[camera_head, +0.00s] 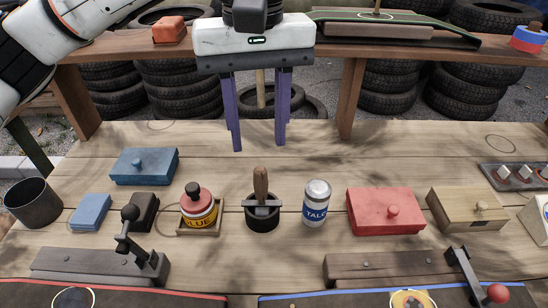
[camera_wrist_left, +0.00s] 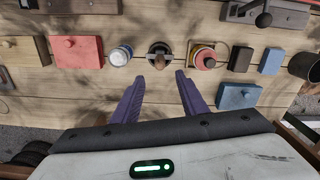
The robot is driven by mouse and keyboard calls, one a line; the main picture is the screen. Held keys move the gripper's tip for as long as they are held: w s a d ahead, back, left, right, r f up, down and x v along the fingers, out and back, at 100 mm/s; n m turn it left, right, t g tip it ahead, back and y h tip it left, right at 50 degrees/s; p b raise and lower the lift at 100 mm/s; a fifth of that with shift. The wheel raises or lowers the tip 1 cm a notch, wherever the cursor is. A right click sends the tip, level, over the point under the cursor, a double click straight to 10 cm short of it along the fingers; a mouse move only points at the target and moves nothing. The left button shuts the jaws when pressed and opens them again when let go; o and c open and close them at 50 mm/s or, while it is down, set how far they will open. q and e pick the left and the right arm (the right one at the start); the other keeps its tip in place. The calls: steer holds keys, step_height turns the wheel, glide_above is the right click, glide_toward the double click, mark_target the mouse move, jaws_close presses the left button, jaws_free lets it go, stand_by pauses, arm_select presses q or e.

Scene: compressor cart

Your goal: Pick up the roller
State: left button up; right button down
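The roller (camera_head: 261,184) stands upright in a dark round holder (camera_head: 262,215) in the middle of the bench, its wooden handle pointing up. It also shows in the left wrist view (camera_wrist_left: 159,60), just beyond the space between my fingertips. My left gripper (camera_head: 258,147) is open and empty, with its purple fingers pointing down above and behind the roller. It also shows in the left wrist view (camera_wrist_left: 160,78). The fingers do not touch the roller. The roller's lower end is hidden in the holder. My right gripper is not in view.
A glue pot (camera_head: 198,208) stands left of the holder and a talc can (camera_head: 316,203) close on its right. A red box (camera_head: 385,211), a wooden box (camera_head: 467,210) and a blue box (camera_head: 144,166) stand farther out. A raised shelf (camera_head: 340,55) runs behind.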

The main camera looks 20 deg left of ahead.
mark_target(260, 168)
arm_select(q)
steer(key=shift+f, duration=0.45)
steer(key=f, duration=0.3)
steer(key=shift+s+f+b, duration=0.25)
steer(key=shift+s+b, duration=0.05)
steer(key=shift+s, duration=0.05)
step_height(260, 168, down, 6)
steer(key=shift+d+r, duration=0.1)
steer(key=shift+r, duration=0.15)
jaws_close()
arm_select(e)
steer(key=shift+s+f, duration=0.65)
